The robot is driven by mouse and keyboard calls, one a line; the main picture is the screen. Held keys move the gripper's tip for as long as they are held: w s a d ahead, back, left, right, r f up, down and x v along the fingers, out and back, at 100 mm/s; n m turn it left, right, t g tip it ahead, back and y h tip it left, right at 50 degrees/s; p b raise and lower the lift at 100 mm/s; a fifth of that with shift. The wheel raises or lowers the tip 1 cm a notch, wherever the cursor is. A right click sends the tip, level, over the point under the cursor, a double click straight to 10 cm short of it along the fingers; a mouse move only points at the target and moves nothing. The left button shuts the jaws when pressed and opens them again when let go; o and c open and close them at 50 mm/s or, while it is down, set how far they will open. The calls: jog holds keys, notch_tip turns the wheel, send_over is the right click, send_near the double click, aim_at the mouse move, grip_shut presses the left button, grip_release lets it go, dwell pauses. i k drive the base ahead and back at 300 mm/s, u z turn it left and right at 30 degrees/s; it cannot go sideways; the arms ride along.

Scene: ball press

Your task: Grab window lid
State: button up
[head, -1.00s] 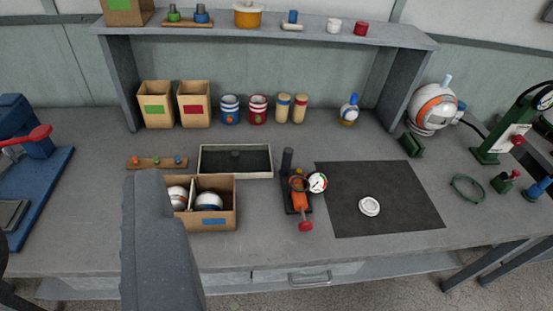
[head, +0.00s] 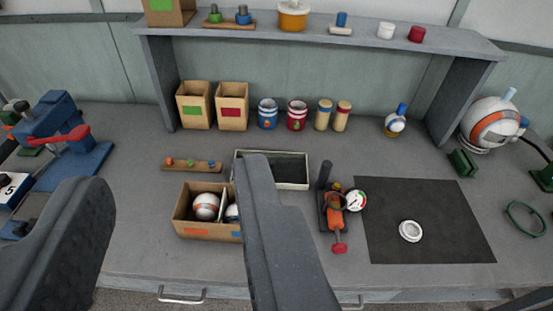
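A white round ring-shaped piece (head: 410,231), which looks like the window lid, lies flat on the dark mat (head: 385,200) at the right of the bench. Whether it has a clear window is too small to tell. My gripper (head: 175,173) shows as two large dark grey fingers at the lower left and lower centre. The fingers are wide apart with nothing held between them. The gripper is well to the left of the white ring and nearer the camera, not touching it.
A small press with gauge (head: 336,218) stands left of the mat. A cardboard box (head: 208,230) with balls and a shallow tray (head: 292,183) are partly behind the right finger. A shelf (head: 330,35) spans the back. The mat around the ring is clear.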

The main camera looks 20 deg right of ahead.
aim_at(289, 171)
jog(key=i, duration=1.3)
jog(key=u, duration=0.1)
